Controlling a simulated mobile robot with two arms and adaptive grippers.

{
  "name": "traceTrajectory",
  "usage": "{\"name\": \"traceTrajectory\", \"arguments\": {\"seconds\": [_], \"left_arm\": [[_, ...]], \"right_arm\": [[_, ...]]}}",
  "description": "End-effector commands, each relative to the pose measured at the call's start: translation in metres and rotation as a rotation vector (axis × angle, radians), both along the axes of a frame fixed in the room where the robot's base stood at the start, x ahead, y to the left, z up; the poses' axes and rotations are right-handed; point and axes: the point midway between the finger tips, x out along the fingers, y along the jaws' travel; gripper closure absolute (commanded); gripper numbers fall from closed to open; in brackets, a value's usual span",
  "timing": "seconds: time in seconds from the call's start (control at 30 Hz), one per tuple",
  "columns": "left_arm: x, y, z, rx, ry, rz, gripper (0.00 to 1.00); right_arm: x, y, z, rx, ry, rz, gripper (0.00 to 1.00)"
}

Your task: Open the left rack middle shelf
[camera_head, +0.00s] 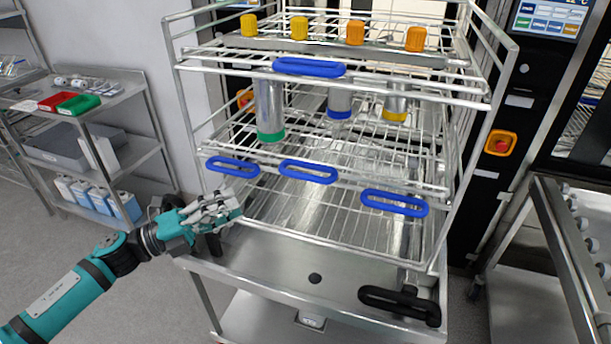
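A wire rack (330,215) of metal shelves stands on a steel trolley in the middle of the head view. Its top shelf has one blue loop handle (309,67) on its front edge. Lower down, a left blue handle (232,167), a middle blue handle (308,171) and a right blue handle (394,203) sit along the front. I cannot tell clearly which shelf each belongs to. My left gripper (228,212) is at the rack's lower left front corner, below the left blue handle and apart from it. Its finger opening is unclear. My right gripper is out of view.
Containers with yellow and orange caps (355,33) stand in the rack. The trolley (270,268) has a black handle (398,304) at front right. A shelf unit (100,140) is at left, another steel cart (550,250) at right. Floor at lower left is free.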

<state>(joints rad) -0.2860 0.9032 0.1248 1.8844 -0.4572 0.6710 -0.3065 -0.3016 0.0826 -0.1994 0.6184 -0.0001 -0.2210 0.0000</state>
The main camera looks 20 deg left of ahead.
Motion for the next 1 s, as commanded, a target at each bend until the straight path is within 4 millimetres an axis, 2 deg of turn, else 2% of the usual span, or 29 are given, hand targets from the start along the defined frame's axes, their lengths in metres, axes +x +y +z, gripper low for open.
{"name": "traceTrajectory", "arguments": {"seconds": [0.27, 0.7, 1.0], "left_arm": [[0.03, -0.032, 0.012, -0.001, -0.006, -0.001, 0.62], [0.092, -0.101, 0.024, -0.004, -0.001, 0.0, 0.62], [0.113, -0.123, 0.024, -0.002, 0.001, 0.001, 0.62]], "right_arm": [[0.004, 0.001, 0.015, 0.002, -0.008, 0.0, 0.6], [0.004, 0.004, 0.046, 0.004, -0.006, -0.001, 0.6], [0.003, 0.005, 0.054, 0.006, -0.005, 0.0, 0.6]]}}
